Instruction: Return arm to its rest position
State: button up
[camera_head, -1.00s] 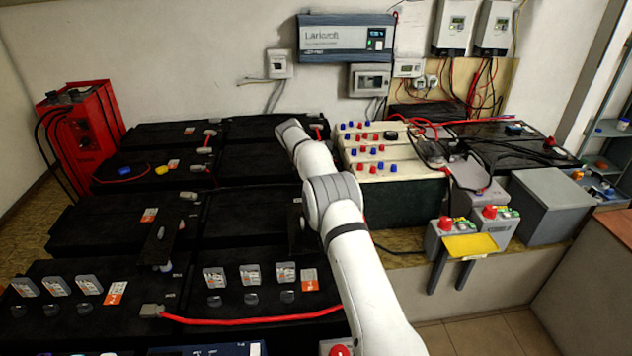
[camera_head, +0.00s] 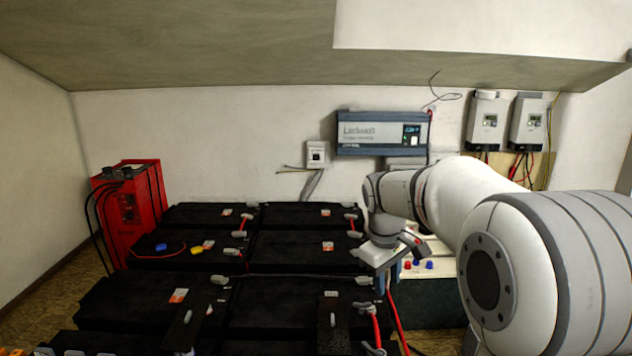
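My arm (camera_head: 470,205) comes in from the right, large and close to the camera, and bends down at its wrist. My gripper (camera_head: 384,283) hangs below the wrist, pointing down at the right edge of the black battery bank. Its fingers are small and partly blurred against the dark background, so I cannot tell whether they are open or shut. I see no clear object held in it. A red cable (camera_head: 397,315) runs down just below the gripper, and I cannot tell whether they touch.
Black batteries (camera_head: 290,250) fill the lower middle. A red charger unit (camera_head: 128,215) stands at the left. A grey inverter (camera_head: 382,133) and two white boxes (camera_head: 487,122) hang on the back wall. A sloped ceiling (camera_head: 200,45) is overhead. The air above the batteries at left is clear.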

jog(key=s+f+m, duration=0.2)
jog(key=s+m, duration=0.1)
jog(key=s, duration=0.9)
jog(key=s+f+m+t+y, duration=0.1)
jog(key=s+m, duration=0.3)
jog(key=s, duration=0.8)
jog(key=shift+d+f, duration=0.15)
jog(key=shift+f, duration=0.4)
